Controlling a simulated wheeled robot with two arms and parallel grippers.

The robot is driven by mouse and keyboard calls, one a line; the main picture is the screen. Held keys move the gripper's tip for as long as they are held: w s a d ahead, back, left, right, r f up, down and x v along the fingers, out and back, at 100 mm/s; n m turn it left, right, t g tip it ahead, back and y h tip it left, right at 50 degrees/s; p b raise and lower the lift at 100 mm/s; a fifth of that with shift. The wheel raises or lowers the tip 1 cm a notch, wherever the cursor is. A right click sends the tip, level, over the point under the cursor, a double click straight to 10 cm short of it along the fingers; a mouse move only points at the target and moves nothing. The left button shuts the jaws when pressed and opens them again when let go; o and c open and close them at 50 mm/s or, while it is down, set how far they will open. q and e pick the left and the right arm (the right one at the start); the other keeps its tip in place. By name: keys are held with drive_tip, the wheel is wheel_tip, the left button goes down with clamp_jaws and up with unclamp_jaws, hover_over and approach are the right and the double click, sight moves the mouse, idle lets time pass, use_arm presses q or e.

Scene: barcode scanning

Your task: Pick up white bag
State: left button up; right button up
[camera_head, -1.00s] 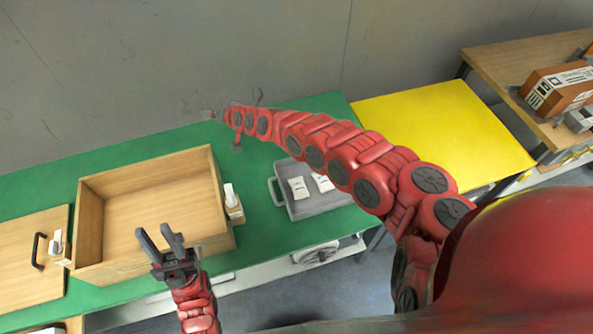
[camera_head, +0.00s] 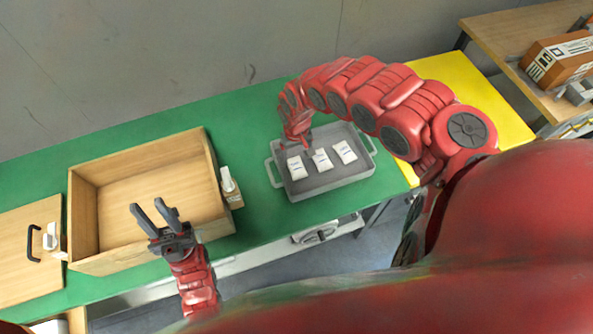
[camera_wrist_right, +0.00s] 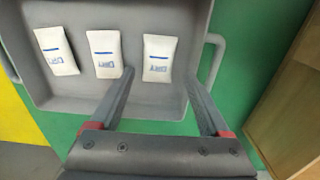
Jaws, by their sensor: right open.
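Three white bags with blue print lie in a row in a grey tray (camera_head: 325,183). In the head view they are the left bag (camera_head: 297,167), the middle bag (camera_head: 322,160) and the right bag (camera_head: 345,152). My right gripper (camera_head: 305,147) is over the tray's left back part, near the left bag. In the right wrist view its open fingers (camera_wrist_right: 160,78) point at the bag on the right (camera_wrist_right: 159,58), which lies beyond and between the tips. Nothing is held there.
The open wooden box (camera_head: 150,190) stands left of the tray on the green table (camera_head: 255,205). A white scanner-like device (camera_head: 229,187) is at its right side, another (camera_head: 50,240) at its left. A yellow surface (camera_head: 480,105) lies right of the tray.

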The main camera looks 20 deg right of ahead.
sight(296, 165)
drive_tip(key=shift+w+f, duration=0.1)
drive_tip(key=shift+f, duration=3.45)
drive_tip(key=shift+d+f, duration=0.1)
drive_tip(key=c, duration=1.1)
drive_tip(key=shift+c, duration=0.2)
